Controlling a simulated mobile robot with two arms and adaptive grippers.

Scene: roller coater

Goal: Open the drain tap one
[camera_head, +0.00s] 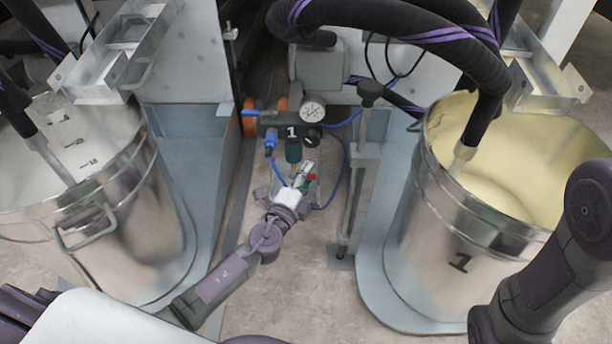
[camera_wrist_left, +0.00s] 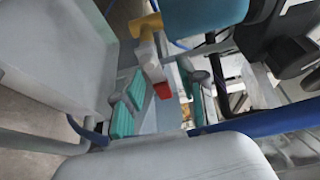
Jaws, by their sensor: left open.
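The drain tap one (camera_head: 309,167) hangs below the dark teal cylinder (camera_head: 293,152) under the "1" label. In the left wrist view, the tap (camera_wrist_left: 151,62) is a pale body below a brass fitting (camera_wrist_left: 145,25), with a red end (camera_wrist_left: 162,90). My left gripper (camera_head: 303,184) is open, just below and in front of the tap. In the wrist view its teal-padded fingers (camera_wrist_left: 160,106) stand to either side of the red end. I cannot tell whether they touch it. My right arm shows at the right; its gripper is out of view.
A pump with a gauge (camera_head: 312,111) stands behind the tap, with blue hoses around it. A metal bucket (camera_head: 110,215) stands left and another marked 1 (camera_head: 455,240) stands right. A thick black hose (camera_head: 400,22) arches above.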

